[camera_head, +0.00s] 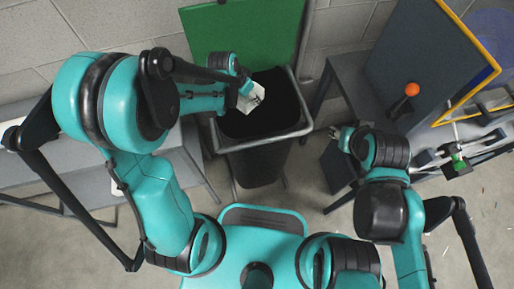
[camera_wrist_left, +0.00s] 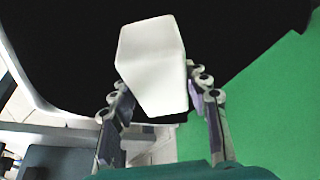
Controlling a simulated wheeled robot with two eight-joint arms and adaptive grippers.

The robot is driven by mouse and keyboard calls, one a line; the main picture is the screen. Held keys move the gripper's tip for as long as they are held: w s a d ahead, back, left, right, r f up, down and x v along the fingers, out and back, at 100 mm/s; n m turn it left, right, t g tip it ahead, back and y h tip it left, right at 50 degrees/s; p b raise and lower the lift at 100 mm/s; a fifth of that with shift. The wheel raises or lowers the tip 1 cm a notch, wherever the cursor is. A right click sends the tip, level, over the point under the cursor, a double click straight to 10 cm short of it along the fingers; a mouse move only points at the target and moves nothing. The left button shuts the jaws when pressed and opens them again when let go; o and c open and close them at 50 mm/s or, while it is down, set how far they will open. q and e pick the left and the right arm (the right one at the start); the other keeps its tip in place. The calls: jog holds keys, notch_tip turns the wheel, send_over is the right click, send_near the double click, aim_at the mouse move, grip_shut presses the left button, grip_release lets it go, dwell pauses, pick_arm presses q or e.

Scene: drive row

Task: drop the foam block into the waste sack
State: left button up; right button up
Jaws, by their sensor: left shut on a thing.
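The white foam block (camera_wrist_left: 152,62) is between the fingers of my left gripper (camera_wrist_left: 160,112) in the left wrist view. In the head view the foam block (camera_head: 246,103) shows at the tip of my left gripper (camera_head: 252,95), over the mouth of the black waste sack. The waste sack (camera_head: 258,165) hangs open in a grey frame with a green lid raised behind it. Black sack interior (camera_wrist_left: 240,30) lies behind the block in the left wrist view. My right gripper (camera_head: 340,132) is to the right of the sack, small, and its jaws are unclear.
The green lid (camera_head: 243,35) stands upright against the block wall. A grey bench (camera_head: 60,180) is at left, partly behind my left arm.

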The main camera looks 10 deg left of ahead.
pick_arm(q)
jog(key=o, duration=1)
jog(key=v, duration=1.2)
